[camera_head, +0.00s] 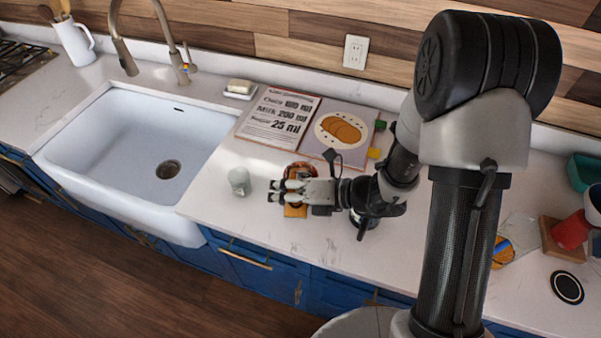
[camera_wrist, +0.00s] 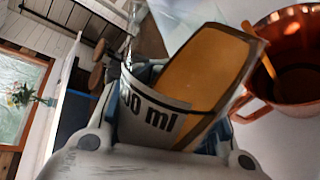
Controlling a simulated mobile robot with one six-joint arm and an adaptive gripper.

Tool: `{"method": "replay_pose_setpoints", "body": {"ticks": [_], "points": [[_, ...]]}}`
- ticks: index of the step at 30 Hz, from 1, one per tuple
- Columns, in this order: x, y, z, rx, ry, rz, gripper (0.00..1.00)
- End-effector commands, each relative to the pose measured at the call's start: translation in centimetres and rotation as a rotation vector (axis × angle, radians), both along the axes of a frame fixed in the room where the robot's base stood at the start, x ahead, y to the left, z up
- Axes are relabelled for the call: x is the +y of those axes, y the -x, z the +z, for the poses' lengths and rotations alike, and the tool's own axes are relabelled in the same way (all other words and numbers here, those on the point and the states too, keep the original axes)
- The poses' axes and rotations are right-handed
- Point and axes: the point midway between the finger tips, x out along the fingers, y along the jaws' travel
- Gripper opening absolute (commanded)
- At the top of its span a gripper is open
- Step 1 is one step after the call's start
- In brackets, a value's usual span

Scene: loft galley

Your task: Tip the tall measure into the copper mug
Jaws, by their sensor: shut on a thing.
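My gripper (camera_head: 280,190) is shut on the tall measure (camera_wrist: 155,118), a clear vessel with a white band reading "00 ml" and an orange-brown filling. In the wrist view the measure is strongly tilted, its upper end toward the copper mug (camera_wrist: 288,100). A thin orange streak at the mug's near side looks like liquid running from the measure's lip; I cannot be sure. The mug stands upright with its handle toward the measure. In the head view the mug (camera_head: 301,168) is partly hidden behind my gripper, and an orange-brown part of the measure (camera_head: 295,211) shows below it.
A grey-green cup (camera_head: 239,180) stands left of my gripper. An open recipe book (camera_head: 283,112) lies behind, with a soap dish (camera_head: 240,90) beside it. The white sink (camera_head: 128,145) is at left. A red mug (camera_head: 571,230) and teal bowl (camera_head: 583,171) stand at right.

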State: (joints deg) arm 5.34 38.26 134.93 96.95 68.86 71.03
Motion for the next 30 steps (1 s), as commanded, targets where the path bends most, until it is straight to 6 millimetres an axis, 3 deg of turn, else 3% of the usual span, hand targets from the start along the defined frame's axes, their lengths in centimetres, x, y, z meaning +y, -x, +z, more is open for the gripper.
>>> {"method": "replay_pose_setpoints", "body": {"ticks": [30], "points": [[0.02, 0.08, -0.38, 0.092, 0.002, -0.004, 0.0]]}}
